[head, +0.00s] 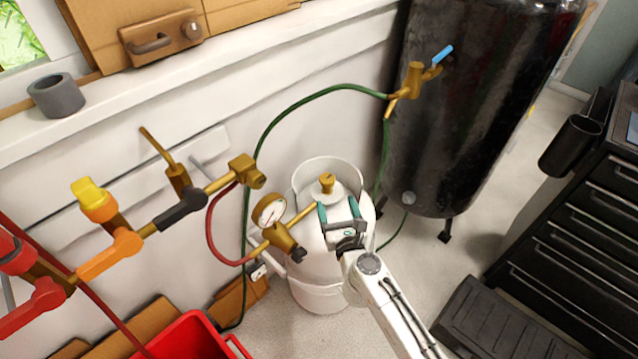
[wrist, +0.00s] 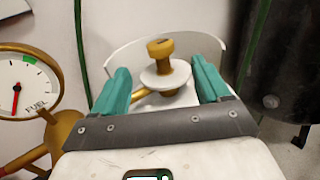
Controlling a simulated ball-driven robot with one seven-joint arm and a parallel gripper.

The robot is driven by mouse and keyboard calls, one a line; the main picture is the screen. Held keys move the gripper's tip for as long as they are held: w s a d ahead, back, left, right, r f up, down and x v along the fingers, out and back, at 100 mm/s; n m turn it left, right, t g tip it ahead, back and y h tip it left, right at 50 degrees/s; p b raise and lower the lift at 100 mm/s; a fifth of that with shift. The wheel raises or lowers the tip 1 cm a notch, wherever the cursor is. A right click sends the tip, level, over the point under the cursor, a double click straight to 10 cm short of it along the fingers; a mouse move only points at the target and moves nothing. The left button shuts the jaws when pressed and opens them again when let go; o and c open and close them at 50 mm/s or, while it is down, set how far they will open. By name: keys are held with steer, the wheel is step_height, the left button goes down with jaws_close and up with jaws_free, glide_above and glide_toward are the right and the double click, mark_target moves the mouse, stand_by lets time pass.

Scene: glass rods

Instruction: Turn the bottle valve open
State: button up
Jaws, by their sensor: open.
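A white gas bottle (head: 315,265) stands on the floor by the wall, with a raised white collar around its top. The brass bottle valve (head: 327,182) rises from the middle of its top; in the wrist view the valve's knob (wrist: 160,48) sits above a pale round disc. My gripper (head: 339,208) is over the front of the bottle's top, its teal fingers pointing at the valve. In the wrist view my gripper (wrist: 160,90) is open, one finger on each side of the valve, with nothing held. The knob appears beyond the fingertips. Whether anything touches cannot be told.
A tall black tank (head: 455,110) stands at the right behind. A black drawer cabinet (head: 575,200) is at the far right. Open floor lies right of the bottle.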

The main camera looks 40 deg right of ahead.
mark_target(330, 184)
steer(key=x, duration=1)
steer(key=shift+c, duration=0.4)
steer(key=c, duration=0.9)
